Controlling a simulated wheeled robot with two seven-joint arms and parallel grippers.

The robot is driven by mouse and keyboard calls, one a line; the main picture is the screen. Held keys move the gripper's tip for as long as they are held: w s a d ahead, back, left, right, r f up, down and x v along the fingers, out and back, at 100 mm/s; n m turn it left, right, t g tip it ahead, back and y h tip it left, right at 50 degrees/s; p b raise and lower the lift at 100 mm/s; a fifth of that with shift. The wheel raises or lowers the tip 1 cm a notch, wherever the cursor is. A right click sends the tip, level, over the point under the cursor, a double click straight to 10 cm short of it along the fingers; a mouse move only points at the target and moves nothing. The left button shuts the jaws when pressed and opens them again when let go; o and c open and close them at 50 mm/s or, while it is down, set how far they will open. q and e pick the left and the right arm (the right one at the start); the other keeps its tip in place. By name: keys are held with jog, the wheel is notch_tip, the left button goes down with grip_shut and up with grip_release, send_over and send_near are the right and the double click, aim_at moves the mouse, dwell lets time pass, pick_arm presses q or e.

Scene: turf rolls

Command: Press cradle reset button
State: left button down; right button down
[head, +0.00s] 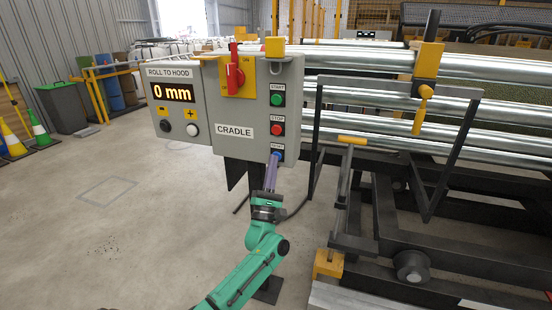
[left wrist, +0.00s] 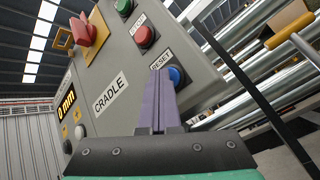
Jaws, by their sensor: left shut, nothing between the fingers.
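The grey cradle panel (head: 232,155) has a blue reset button (head: 278,155) at its lower right, below a red stop button (head: 277,130) and a green start button (head: 277,99). My left gripper (head: 273,163), with purple fingers, is shut and empty, its tips at the reset button. In the left wrist view the fingertips (left wrist: 160,74) overlap the left edge of the blue button (left wrist: 176,77); I cannot tell whether they touch it. The label above reads RESET in that view. My right gripper is out of sight.
The roll-to-hood display (head: 173,92) reads 0 mm, with black and white buttons below. A red rotary switch (head: 234,62) sits on a yellow plate above. Metal rollers (head: 380,97) and a black frame stand close on the right. Open concrete floor (head: 120,230) lies on the left.

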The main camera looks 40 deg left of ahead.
pick_arm(q)
jog(key=shift+s, duration=0.1)
jog(key=shift+s+d+p, duration=0.25)
jog(key=shift+s+p, duration=0.3)
jog(key=shift+s, duration=0.15)
jog(key=s+p, duration=0.1)
jog(key=s+d+p, duration=0.1)
jog(key=s, duration=0.1)
jog(key=s+p, duration=0.1)
jog(key=shift+s+d, duration=0.3)
jog(key=shift+s, duration=0.05)
dwell(0.4)
